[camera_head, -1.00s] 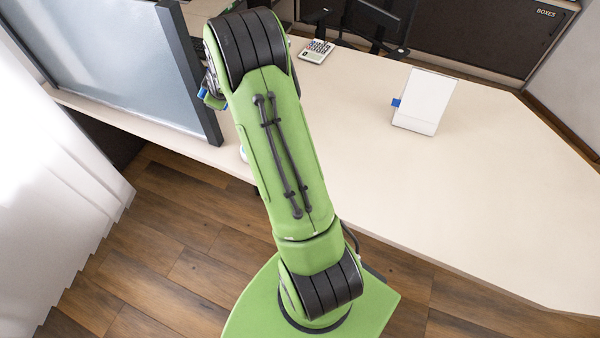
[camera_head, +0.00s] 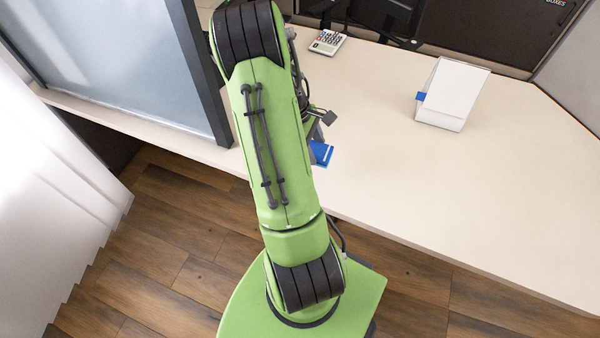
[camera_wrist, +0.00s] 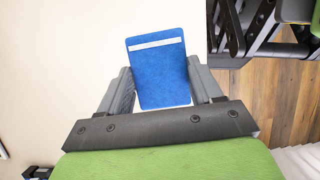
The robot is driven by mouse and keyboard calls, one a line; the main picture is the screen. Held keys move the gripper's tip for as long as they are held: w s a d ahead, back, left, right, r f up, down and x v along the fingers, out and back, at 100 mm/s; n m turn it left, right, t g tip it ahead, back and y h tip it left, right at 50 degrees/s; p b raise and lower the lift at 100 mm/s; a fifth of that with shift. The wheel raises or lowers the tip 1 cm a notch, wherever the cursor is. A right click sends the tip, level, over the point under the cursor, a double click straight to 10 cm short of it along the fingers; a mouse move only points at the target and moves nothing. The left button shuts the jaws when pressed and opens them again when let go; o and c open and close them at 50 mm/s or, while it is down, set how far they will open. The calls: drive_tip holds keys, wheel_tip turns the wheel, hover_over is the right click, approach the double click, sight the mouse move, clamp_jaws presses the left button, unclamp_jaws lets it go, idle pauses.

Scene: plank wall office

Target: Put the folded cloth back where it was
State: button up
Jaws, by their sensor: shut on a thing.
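The folded cloth (camera_wrist: 157,78) is a flat blue rectangle with a white stripe near its far edge. In the wrist view it lies between the two grey fingers of my gripper (camera_wrist: 160,88), which is shut on it. In the head view a blue part of the cloth (camera_head: 321,153) shows just right of my green arm, over the near edge of the desk. My arm hides most of my gripper there. I cannot tell whether the cloth touches the desk.
The pale desk (camera_head: 400,185) is largely bare. A white slanted stand (camera_head: 452,92) with a blue tab stands at the right back. A calculator (camera_head: 327,42) lies near dark monitors at the back. A grey partition (camera_head: 120,65) stands at left.

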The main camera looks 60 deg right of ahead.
drive_tip(key=f, duration=0.3)
drive_tip(key=f+b, duration=0.1)
drive_tip(key=f, duration=0.2)
drive_tip(key=f+b, duration=0.1)
drive_tip(key=f, duration=0.2)
drive_tip(key=shift+s+a+f, duration=0.1)
drive_tip(key=shift+s+f, duration=0.15)
drive_tip(key=shift+f, duration=0.15)
drive_tip(key=shift+f, duration=0.1)
drive_tip(key=o, duration=1.1)
